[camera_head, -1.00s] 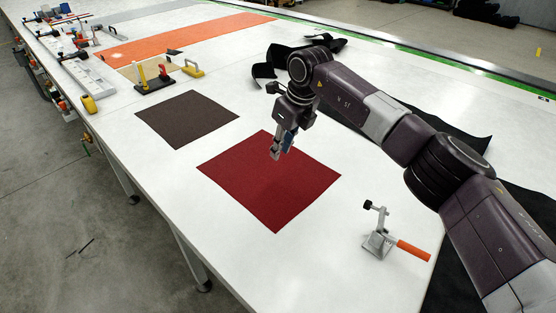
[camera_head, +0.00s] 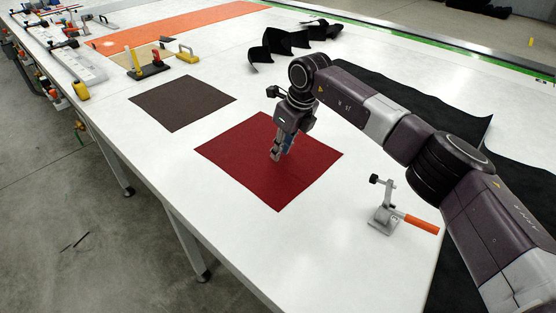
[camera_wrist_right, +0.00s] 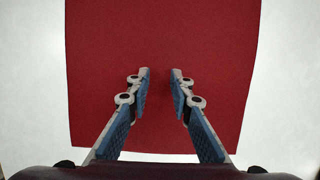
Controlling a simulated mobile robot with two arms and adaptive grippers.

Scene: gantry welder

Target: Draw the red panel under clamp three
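The red panel (camera_head: 248,170) lies flat on the white table, near its front edge. It also fills the middle of the right wrist view (camera_wrist_right: 160,40). My right gripper (camera_head: 277,156) points down over the middle of the red panel. In the right wrist view its two fingers (camera_wrist_right: 160,76) are apart with only red panel between them. I cannot tell whether the fingertips touch the panel. A toggle clamp (camera_head: 385,215) with an orange handle stands on the table to the right of the panel. Its number cannot be read. My left gripper is not in view.
A dark brown panel (camera_head: 182,103) lies left of the red one. Beyond it are a yellow-handled tool (camera_head: 148,70) and an orange sheet (camera_head: 190,27). Black curled pieces (camera_head: 285,42) and black sheeting (camera_head: 400,85) lie behind my arm. White table around the clamp is clear.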

